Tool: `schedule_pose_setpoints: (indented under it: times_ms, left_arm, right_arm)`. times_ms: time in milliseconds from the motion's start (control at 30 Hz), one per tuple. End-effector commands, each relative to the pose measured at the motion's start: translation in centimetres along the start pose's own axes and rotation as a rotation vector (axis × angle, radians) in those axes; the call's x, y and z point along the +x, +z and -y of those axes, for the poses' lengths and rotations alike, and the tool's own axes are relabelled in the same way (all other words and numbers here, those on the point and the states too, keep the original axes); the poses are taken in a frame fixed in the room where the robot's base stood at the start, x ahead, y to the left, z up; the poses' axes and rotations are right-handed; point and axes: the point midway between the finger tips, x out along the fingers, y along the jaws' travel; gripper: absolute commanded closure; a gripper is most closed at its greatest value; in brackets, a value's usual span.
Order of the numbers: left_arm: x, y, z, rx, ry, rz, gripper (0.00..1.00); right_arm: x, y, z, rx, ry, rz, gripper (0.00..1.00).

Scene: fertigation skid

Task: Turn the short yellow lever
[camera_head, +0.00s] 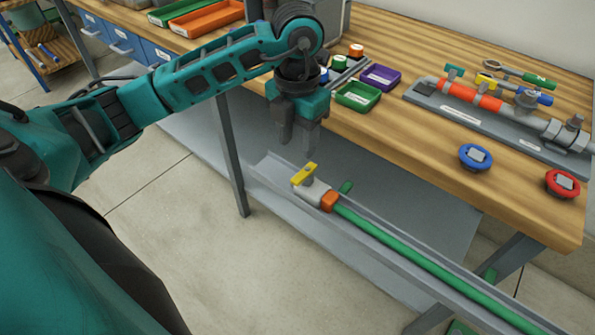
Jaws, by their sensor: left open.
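A short yellow lever (304,174) sits on a pale valve body (311,189) at the near end of a green pipe (405,252), beside an orange collar (329,201). Another yellow lever (487,80) shows on the pipe assembly on the bench. My left gripper (298,143) points down in front of the bench edge, its two fingers apart with nothing between them. Its fingertips are above the valve's yellow lever in the picture and look clear of it. My right gripper is not in view.
The wooden bench (430,140) holds a green tray (357,95), a purple tray (381,77), and blue (475,157) and red (563,183) round knobs near its front edge. A grey channel (385,270) carries the green pipe. Concrete floor is clear at the left.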

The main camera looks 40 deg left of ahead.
Motion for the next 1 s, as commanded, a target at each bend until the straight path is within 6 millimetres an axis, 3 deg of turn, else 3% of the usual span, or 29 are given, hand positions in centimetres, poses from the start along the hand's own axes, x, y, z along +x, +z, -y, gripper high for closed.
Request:
schedule_pose_setpoints:
  times_ms: [200,400,600,867,1000]
  left_arm:
    - [5.0,-0.1,0.1,0.001,-0.003,-0.006,0.53]
    - [8.0,-0.1,0.1,0.002,-0.003,-0.003,0.53]
    - [9.1,0.0,0.1,0.002,-0.003,-0.001,0.53]
    - [9.2,0.0,0.1,0.003,-0.003,-0.001,0.53]
    - [9.2,0.0,0.1,0.003,-0.003,0.0,0.66]
  right_arm:
    - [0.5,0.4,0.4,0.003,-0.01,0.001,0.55]
    - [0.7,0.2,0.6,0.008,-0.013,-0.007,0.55]
    - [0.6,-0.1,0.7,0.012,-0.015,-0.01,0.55]
    - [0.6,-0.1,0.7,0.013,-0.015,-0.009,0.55]
    - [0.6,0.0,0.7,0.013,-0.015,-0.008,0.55]
